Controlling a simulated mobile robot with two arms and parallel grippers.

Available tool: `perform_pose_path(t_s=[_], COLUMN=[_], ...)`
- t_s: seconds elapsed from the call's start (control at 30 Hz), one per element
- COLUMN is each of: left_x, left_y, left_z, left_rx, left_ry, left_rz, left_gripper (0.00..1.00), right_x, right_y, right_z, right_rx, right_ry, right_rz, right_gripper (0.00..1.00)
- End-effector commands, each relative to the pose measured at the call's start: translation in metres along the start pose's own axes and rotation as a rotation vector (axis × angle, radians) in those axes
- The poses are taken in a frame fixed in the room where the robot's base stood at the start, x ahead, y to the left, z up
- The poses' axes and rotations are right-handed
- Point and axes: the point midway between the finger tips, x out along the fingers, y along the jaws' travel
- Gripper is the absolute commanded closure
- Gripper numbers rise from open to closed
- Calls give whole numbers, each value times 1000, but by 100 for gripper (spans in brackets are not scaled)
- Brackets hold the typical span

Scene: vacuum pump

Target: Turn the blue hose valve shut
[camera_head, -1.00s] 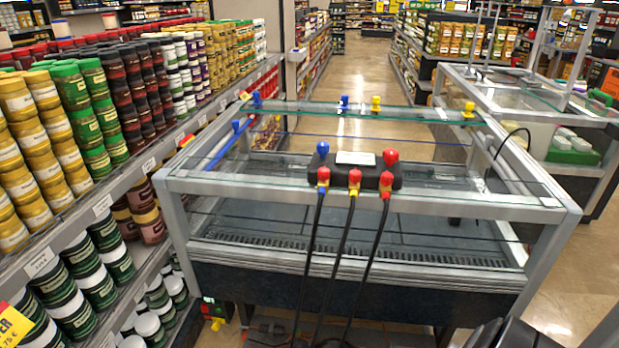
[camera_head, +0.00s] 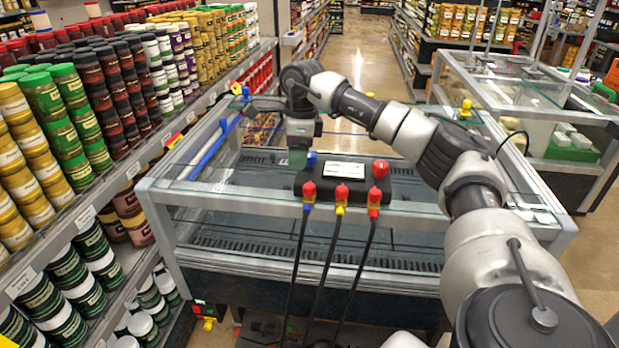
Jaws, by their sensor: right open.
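The black manifold block (camera_head: 342,184) sits on the front top rail of the glass display case. Its blue valve knob (camera_head: 311,159) is at the left end and is partly hidden by my right gripper (camera_head: 298,160). That gripper points down beside and over the blue knob. It is open, and I cannot tell whether its fingers touch the knob. A red knob (camera_head: 380,169) stands at the block's right end. Black hoses (camera_head: 329,262) hang from red, yellow and blue fittings at the block's front. My left gripper is out of view.
The glass-topped case (camera_head: 240,200) has metal rails. Shelves of jars (camera_head: 110,90) run along the left. A yellow fitting (camera_head: 466,105) stands at the case's back right. Another glass case (camera_head: 510,85) is at the right. The aisle behind is clear.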

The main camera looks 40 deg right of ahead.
Motion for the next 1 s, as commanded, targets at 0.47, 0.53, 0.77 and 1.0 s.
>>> perform_pose_path(t_s=[0.47, 0.53, 0.77, 1.0], left_x=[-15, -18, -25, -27], left_y=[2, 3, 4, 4], left_z=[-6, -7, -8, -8], left_rx=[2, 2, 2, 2], left_ry=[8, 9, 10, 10], left_rz=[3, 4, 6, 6], left_gripper=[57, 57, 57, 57], right_x=[22, 35, 70, 82], right_y=[-5, -5, -7, -8], right_z=[-32, -33, -36, -37], right_rx=[2, 2, 3, 2], right_ry=[105, 104, 100, 98], right_rz=[-41, -41, -42, -44], right_gripper=[44, 44, 44, 44])
